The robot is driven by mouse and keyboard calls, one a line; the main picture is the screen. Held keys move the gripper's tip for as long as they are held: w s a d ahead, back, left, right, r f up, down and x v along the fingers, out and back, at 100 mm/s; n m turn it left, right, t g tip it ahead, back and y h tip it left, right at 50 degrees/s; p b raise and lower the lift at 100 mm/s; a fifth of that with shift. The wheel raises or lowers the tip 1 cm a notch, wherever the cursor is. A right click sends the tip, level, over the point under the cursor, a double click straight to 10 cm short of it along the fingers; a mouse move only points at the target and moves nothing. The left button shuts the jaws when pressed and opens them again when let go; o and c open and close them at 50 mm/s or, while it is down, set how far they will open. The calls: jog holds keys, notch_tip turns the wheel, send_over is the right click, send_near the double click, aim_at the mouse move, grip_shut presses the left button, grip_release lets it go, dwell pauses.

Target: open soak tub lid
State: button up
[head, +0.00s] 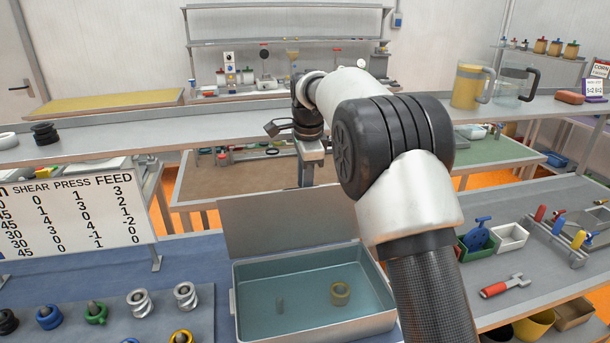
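The soak tub (322,327) is a grey metal box on the blue bench at the bottom centre. Its lid (285,221) stands raised along the back edge, so the tub is open. Bluish liquid shows inside, with a brass-coloured ring (340,293) and a small grey peg (280,305) in it. My gripper (307,178) points down just above the lid's top edge. Its fingertips are partly hidden, and I cannot tell whether they touch the lid or whether they are apart.
A printed sign (75,212) stands left. Several screw parts and coloured knobs (96,313) lie front left. A red-handled tool (503,286), green bin (470,252) and white bin (509,237) are right. A grey shelf (230,118) runs behind.

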jog(key=s+d+r, duration=0.1)
jog(key=s+r, duration=0.2)
jog(key=r, duration=1.4)
jog(key=shift+s, duration=0.15)
